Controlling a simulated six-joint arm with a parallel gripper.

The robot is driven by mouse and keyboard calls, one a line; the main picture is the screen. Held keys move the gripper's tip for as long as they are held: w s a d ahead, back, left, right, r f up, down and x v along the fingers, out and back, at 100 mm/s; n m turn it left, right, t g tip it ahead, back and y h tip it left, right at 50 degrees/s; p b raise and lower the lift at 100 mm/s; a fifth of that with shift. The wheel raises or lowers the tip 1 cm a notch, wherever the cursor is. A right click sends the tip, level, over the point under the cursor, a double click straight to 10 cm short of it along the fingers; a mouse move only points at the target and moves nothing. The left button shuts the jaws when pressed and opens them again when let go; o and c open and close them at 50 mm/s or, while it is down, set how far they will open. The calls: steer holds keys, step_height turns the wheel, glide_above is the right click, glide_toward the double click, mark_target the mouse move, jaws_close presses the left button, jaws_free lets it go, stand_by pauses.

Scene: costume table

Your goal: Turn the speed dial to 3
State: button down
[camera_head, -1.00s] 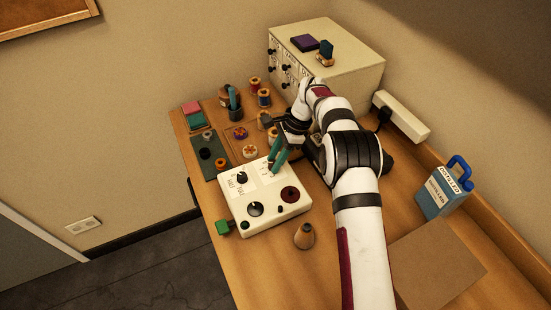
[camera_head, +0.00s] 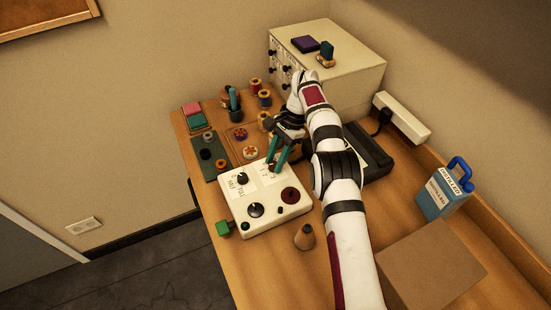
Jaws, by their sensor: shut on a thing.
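A cream control box (camera_head: 270,220) stands on the table. Its rear right label (camera_head: 267,180) carries small figures. My gripper (camera_head: 272,166) comes down at this label with its teal fingers. It is shut on the speed dial, which the fingers hide, so its pointer setting cannot be read. A black knob (camera_head: 242,178) by a HALF/FULL label is to the left. Another black knob (camera_head: 256,210) is at the front, and a dark red knob (camera_head: 290,195) is at the right.
Thread spools (camera_head: 264,98) and a green mat (camera_head: 211,158) lie behind the box. A drawer cabinet (camera_head: 345,65) is at the back. A blue-handled jug (camera_head: 445,195) and a cardboard box (camera_head: 432,263) are at the right.

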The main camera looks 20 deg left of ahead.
steer(key=c, duration=0.5)
jaws_free()
steer(key=shift+c, duration=0.2)
steer(key=r, duration=0.4)
steer(key=shift+d+r, duration=0.35)
steer(key=shift+d, duration=0.05)
steer(key=d+r, duration=0.6)
steer(key=d, duration=0.5)
steer(key=shift+r, duration=0.15)
steer(key=shift+s+a, duration=0.1)
steer(key=shift+a, duration=0.05)
